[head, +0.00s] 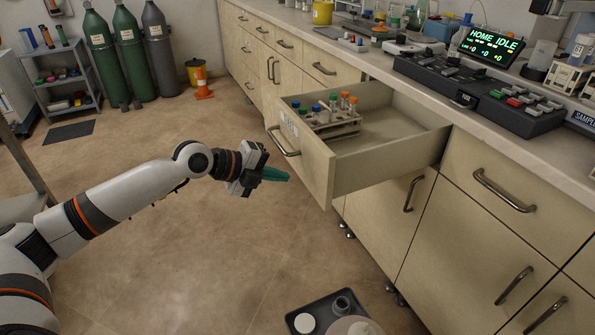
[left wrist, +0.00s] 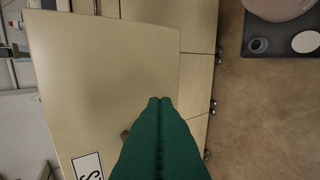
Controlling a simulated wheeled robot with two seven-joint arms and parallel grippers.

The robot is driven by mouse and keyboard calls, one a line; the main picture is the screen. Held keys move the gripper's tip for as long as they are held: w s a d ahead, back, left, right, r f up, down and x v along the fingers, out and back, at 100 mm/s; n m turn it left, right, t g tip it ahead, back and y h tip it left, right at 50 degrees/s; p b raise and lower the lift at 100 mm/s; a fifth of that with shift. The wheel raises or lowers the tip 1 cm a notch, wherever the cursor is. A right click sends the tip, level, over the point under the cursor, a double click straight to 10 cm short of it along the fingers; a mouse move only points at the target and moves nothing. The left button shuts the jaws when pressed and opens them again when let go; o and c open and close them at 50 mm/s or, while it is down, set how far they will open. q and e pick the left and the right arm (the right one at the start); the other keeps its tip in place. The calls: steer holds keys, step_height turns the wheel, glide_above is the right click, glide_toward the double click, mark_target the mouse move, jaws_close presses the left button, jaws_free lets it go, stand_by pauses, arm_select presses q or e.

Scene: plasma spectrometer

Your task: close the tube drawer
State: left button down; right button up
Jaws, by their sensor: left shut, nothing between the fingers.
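The tube drawer (head: 402,160) stands pulled out from the bench cabinet, with a rack of capped tubes (head: 330,122) inside it. Its front (head: 307,165) carries a metal handle (head: 281,142) and a label. My left gripper (head: 276,174) is shut and empty, with green fingers pointing at the drawer front, just outside it near the handle. In the left wrist view the green fingers (left wrist: 158,135) lie together before the pale drawer front (left wrist: 100,80), and the label (left wrist: 88,167) shows at the bottom. Whether the fingertips touch the front, I cannot tell. My right gripper is not seen.
The countertop above holds a control panel (head: 480,92) and a lit display (head: 490,43). A dark tray (head: 317,310) with round items is at the bottom of the head view. Gas cylinders (head: 131,50) and an orange cone (head: 203,84) stand at the back. The floor left of the drawer is clear.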

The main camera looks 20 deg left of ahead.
mark_target(310, 174)
arm_select(q)
steer(key=shift+w+d+f, duration=0.15)
steer(key=shift+w+d, duration=0.7)
steer(key=shift+w, duration=0.1)
steer(key=shift+w+d+f, duration=0.15)
steer(key=shift+w+d, duration=0.65)
steer(key=shift+w, duration=0.15)
